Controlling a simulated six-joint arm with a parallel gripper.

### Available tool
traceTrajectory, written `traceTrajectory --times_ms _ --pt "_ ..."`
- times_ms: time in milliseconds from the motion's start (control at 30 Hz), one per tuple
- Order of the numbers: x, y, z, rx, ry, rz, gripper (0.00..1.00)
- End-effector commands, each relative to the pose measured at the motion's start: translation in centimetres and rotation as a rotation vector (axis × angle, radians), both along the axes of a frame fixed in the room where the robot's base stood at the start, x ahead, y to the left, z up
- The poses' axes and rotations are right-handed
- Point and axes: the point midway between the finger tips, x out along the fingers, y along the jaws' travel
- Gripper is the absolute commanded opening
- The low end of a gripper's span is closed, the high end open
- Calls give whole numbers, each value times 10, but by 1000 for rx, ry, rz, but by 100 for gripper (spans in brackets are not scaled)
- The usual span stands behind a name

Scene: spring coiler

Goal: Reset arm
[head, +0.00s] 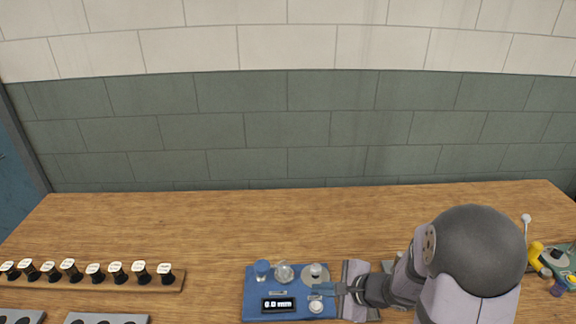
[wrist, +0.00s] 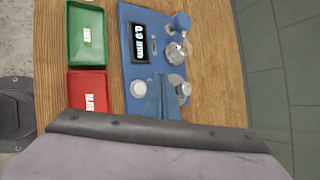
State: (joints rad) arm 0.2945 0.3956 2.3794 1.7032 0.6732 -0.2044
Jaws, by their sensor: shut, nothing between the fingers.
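My gripper (head: 328,289) is shut and empty, over the right part of the blue coiler panel (head: 255,312). In the wrist view my gripper (wrist: 163,86) shows as blue-grey fingers held together, above the blue panel (wrist: 128,72), between a white round button (wrist: 138,89) and a metal disc (wrist: 186,88). The panel has a black display (head: 279,305) reading about 0.0 mm, a blue knob (head: 262,267) and a clear round part (head: 284,273). I cannot tell whether the fingertips touch the panel. My arm covers the area to the right of the panel.
A wooden rack (head: 60,282) with several labelled black spools stands at the left, with grey trays (head: 105,319) before it. A green tray (wrist: 86,35) and a red tray (wrist: 87,91) lie beside the panel. Tools including a yellow-handled one (head: 537,256) are at right. The table's back is clear.

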Motion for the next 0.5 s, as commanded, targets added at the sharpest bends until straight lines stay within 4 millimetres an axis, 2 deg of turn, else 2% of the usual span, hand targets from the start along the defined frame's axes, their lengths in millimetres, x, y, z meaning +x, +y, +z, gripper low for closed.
traceTrajectory --times_ms 167,333,500 --pt "-34 13 -13 -37 59 166 0" --pt "-93 20 -31 -107 146 423 0" --pt "-150 9 -39 -213 203 704 0"
